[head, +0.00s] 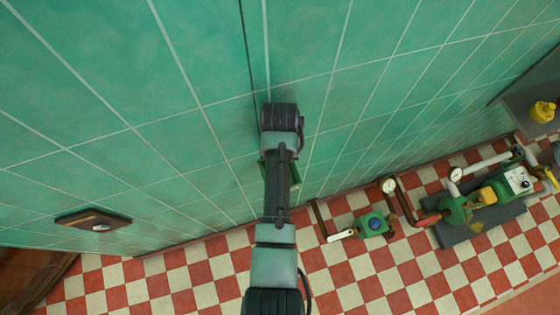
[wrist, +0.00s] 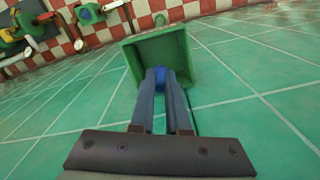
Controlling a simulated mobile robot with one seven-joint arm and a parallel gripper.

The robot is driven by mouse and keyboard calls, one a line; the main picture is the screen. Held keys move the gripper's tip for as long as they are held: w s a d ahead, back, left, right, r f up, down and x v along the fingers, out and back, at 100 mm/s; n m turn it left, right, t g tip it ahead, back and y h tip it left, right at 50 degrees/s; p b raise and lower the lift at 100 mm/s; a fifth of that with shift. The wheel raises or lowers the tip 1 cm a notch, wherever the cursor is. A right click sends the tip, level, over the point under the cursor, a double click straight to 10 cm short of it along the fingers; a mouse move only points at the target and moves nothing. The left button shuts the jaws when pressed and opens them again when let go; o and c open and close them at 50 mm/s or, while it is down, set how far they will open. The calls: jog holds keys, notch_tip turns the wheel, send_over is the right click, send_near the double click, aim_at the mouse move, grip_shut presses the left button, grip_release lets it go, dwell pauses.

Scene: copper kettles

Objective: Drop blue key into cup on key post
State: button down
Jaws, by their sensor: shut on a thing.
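In the wrist view my gripper (wrist: 161,82) is shut on the blue key (wrist: 161,74), of which only a small blue part shows between the fingertips. A green, square, open-topped cup (wrist: 131,58) lies around and beyond the fingertips. The tips and the key appear at or within its opening; the exact depth cannot be told. In the head view a small green edge, probably the cup (head: 296,176), shows beside my arm. My arm hides the fingers and the key there, and the post cannot be made out clearly.
A green tiled wall (head: 180,60) fills the back. Green pumps with pipes and gauges (head: 460,210) stand at the right on a red and white checked floor (head: 200,285). A small wall box (head: 93,220) is at the left, and a yellow object (head: 542,111) is at the far right.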

jog(key=shift+f+b, duration=0.85)
jog(key=shift+f, duration=0.6)
dwell(0.5)
jog(key=c, duration=0.8)
grip_release()
jog(key=shift+r, duration=0.1)
notch_tip(320, 180, up, 12)
jog(key=shift+f+b, duration=0.1)
jog(key=shift+b, duration=0.25)
jog(key=shift+r+p, duration=0.5)
jog(key=shift+r, duration=0.05)
